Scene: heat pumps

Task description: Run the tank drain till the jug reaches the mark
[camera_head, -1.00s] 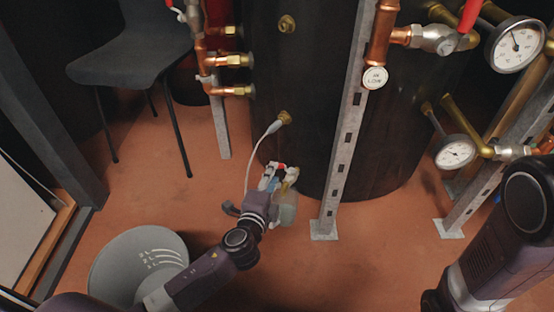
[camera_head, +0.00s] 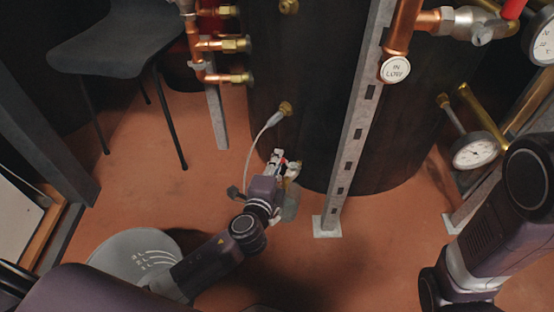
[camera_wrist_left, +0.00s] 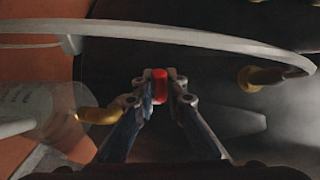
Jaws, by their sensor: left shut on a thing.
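My left gripper (camera_head: 280,160) is low at the front of the dark tank (camera_head: 330,120). In the left wrist view its fingertips (camera_wrist_left: 159,88) are closed on a small red handle (camera_wrist_left: 159,80). A brass spout (camera_wrist_left: 97,115) is just left of the fingers, at the mouth of a clear jug (camera_wrist_left: 35,105) with faint markings. In the head view the jug (camera_head: 290,205) is a small translucent shape, partly hidden behind my gripper. Its water level cannot be read. My right arm is at the right; its gripper is not visible.
A pale hose (camera_head: 256,145) hangs from a brass fitting (camera_head: 285,108) and crosses above my fingers. A steel post (camera_head: 345,150) stands right of the jug. A chair (camera_head: 110,40) is at the back left.

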